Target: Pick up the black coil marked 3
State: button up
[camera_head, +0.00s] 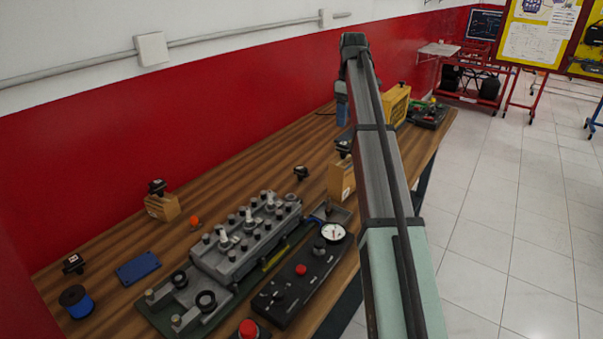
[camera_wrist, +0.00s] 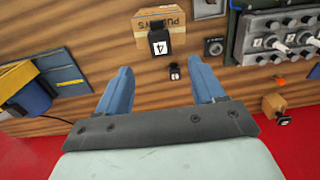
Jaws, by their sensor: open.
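No mark on any coil can be clearly read as 3. In the wrist view, a black coil with a white label that looks like a 4 (camera_wrist: 158,41) stands by a tan box lettered PUSHRODS (camera_wrist: 172,18). A smaller black piece (camera_wrist: 175,72) with pale marks too small to read lies ahead between the fingers. Another coil (camera_wrist: 283,119) sits by a wooden block at lower right. The head view shows black coils at the block (camera_head: 156,187), at the left edge (camera_head: 73,263) and mid-table (camera_head: 301,173). My gripper (camera_wrist: 160,76) is open and empty, its blue fingers apart.
A grey cylinder head (camera_head: 245,235) and a black gauge panel (camera_head: 300,275) fill the front of the wooden table. A blue spool (camera_head: 77,300), blue plate (camera_head: 138,268) and orange ball (camera_head: 195,221) lie left. The red wall (camera_head: 200,130) runs behind. My arm hides part of the table.

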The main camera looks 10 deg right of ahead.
send_over(301, 168)
notch_tip(301, 168, down, 13)
jog(key=shift+m, duration=0.3)
jog(key=f, duration=0.8)
jog(key=shift+w+a+f, duration=0.1)
jog(key=shift+w+a, duration=0.15)
jog(key=shift+a, duration=0.15)
jog(key=shift+s+d+f, duration=0.15)
jog(key=shift+d+f, duration=0.05)
jog(key=shift+f, duration=1.15)
jog(key=shift+s+d+f, duration=0.1)
jog(key=shift+d+f, duration=0.05)
jog(key=shift+f, duration=1.2)
jog(key=shift+c, duration=0.3)
jog(key=c, duration=1.1)
